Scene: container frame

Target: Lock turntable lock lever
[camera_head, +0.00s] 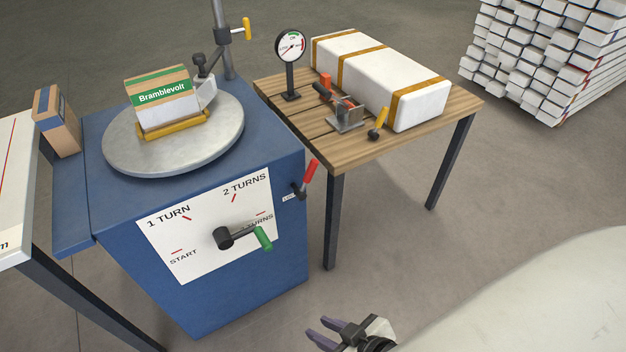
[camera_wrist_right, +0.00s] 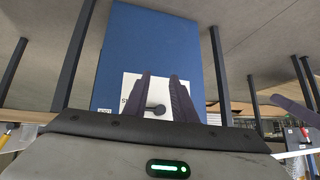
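The lock lever (camera_head: 307,178) has a red handle and a dark pivot, on the upper right side of the blue turntable cabinet (camera_head: 190,305). Its handle tilts up and to the right, beside a small white label. The round grey turntable (camera_head: 225,140) on top carries a Bramblevolt box (camera_head: 160,97) in a yellow holder. My right gripper (camera_head: 318,331) is low at the front, apart from the lever and below it. It is open and empty; its two fingers also show apart in the wrist view (camera_wrist_right: 161,76), facing the cabinet. My left gripper is not identifiable.
The front dial panel (camera_head: 205,215) has a crank with a green handle (camera_head: 263,238), pointing lower right. A wooden table (camera_head: 345,150) to the right holds a gauge (camera_head: 291,50), a clamp and a long strapped white package (camera_head: 370,75). Open floor lies below that table.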

